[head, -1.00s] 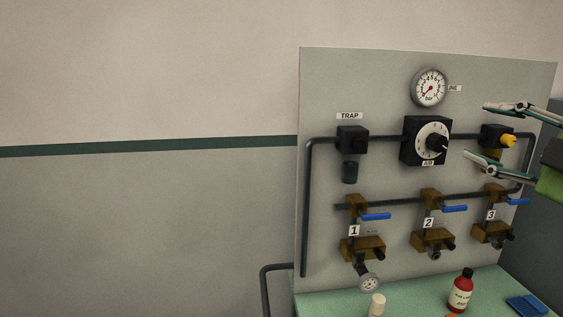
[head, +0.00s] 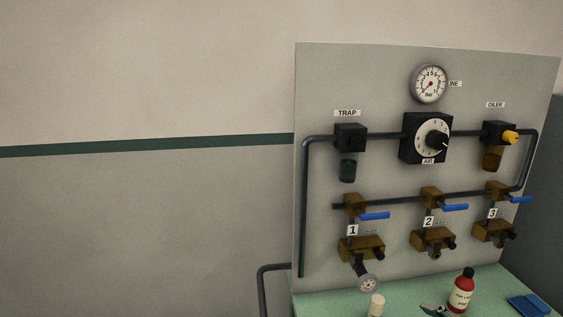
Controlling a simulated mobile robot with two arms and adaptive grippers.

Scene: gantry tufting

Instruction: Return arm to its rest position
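My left gripper is not in view.
A grey panel carries a pressure gauge (head: 430,84), an air regulator (head: 426,138), a trap (head: 349,139), an oiler with a yellow knob (head: 509,137) and blue-handled valves (head: 375,216). On the green bench stand a red bottle (head: 462,290), a white-capped item (head: 376,305) and a blue cloth-like item (head: 529,304).

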